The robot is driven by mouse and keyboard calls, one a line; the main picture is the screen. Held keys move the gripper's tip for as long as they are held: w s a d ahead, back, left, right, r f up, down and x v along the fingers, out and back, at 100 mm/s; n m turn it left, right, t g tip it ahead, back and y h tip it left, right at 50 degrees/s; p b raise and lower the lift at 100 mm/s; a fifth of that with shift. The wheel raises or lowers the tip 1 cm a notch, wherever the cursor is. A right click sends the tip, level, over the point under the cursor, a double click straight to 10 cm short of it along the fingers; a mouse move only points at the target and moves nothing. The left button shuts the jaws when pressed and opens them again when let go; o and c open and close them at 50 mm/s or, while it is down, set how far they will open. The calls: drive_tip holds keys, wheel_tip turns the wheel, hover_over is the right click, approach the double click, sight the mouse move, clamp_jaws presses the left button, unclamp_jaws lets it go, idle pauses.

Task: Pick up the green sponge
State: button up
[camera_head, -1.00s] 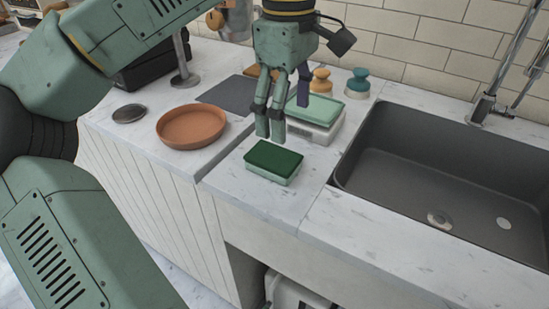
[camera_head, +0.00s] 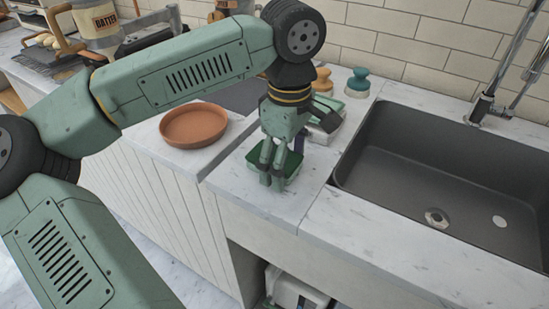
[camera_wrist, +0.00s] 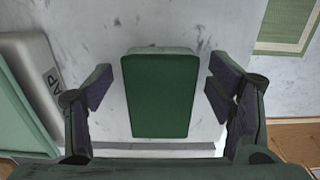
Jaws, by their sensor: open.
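The green sponge (camera_head: 291,161) lies on the marble counter beside the sink. It has a dark green top and a paler green lower part. In the head view my gripper (camera_head: 273,176) is down at the sponge and covers part of it. In the wrist view the sponge (camera_wrist: 160,95) lies between the two fingers of my gripper (camera_wrist: 158,88). The fingers stand apart, with a gap on each side of the sponge. The head view does not show clearly how far down the fingertips reach.
The dark sink (camera_head: 440,185) is to the right. A terracotta dish (camera_head: 194,126) stands to the left. Behind my gripper is a pale box-like item with a green top (camera_head: 327,108), partly hidden; two bottles, one orange (camera_head: 322,82) and one teal (camera_head: 358,83), stand behind it. The counter's front edge is close.

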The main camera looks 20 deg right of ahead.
drive_tip(key=shift+c, duration=0.2)
drive_tip(key=c, duration=1.1)
drive_tip(key=shift+o, duration=0.2)
drive_tip(key=shift+r, duration=0.1)
